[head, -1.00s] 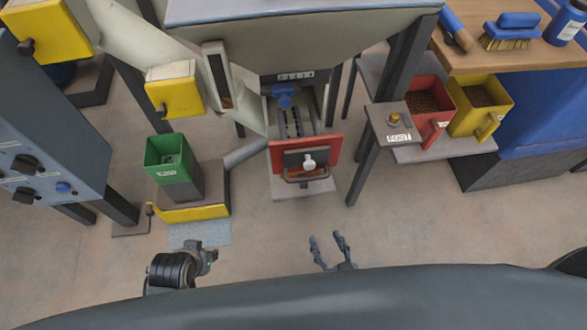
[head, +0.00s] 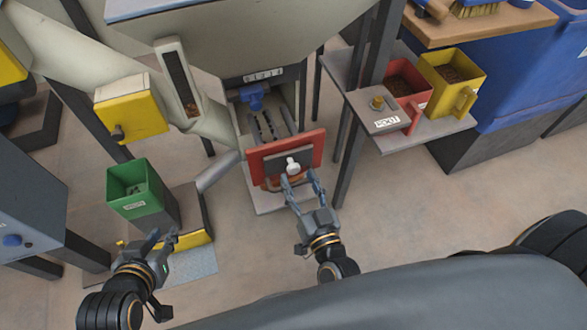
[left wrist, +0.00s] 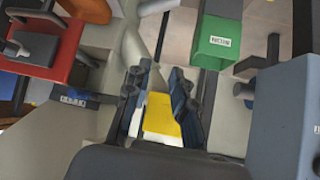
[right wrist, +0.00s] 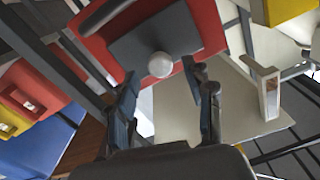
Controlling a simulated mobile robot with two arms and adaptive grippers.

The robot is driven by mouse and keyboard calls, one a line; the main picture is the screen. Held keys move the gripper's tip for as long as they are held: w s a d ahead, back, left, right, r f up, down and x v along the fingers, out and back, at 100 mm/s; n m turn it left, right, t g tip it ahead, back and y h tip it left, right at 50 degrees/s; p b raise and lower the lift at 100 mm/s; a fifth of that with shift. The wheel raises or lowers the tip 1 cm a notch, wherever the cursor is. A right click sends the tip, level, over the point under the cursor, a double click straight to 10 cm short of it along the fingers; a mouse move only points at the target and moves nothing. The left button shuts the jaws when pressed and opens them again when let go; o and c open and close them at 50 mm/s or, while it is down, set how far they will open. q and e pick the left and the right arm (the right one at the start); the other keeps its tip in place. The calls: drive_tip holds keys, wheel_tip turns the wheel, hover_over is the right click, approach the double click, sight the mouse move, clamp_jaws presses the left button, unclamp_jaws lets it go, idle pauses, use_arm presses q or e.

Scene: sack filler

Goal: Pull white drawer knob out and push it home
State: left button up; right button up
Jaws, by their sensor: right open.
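The white drawer knob (head: 292,166) sits on a dark plate on the red drawer front (head: 310,150), under the hopper. A dark bar handle shows below the knob. My right gripper (head: 303,182) is open just in front of the drawer, its fingers pointing at the knob. In the right wrist view the white knob (right wrist: 161,64) lies ahead of and between the open fingers, with nothing gripped. My left gripper (head: 162,240) is open and empty in front of the yellow-edged platform. In the left wrist view its two fingers (left wrist: 161,82) stand apart.
A green bin (head: 137,188) stands left of the drawer. A yellow box (head: 130,108) is on the chute. At right, a shelf (head: 437,137) holds a red bin (head: 408,84) and a yellow bin (head: 452,76). A dark hopper leg (head: 357,115) stands right of the drawer. Floor in front is clear.

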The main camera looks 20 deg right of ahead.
sight(295, 172)
use_arm(q)
drive_tip(key=shift+w+d+r+t+h, duration=0.15)
drive_tip(key=shift+w+d+r+t, duration=0.15)
drive_tip(key=shift+w+r+t, duration=0.3)
drive_tip(key=shift+w+d+r+t+h, duration=0.15)
drive_tip(key=shift+w+d+r+t, duration=0.2)
drive_tip(key=shift+w+r, duration=0.3)
use_arm(e)
drive_tip(key=shift+w, duration=2.15)
use_arm(q)
drive_tip(key=shift+a, duration=0.15)
use_arm(e)
drive_tip(key=shift+c, duration=0.4)
clamp_jaws()
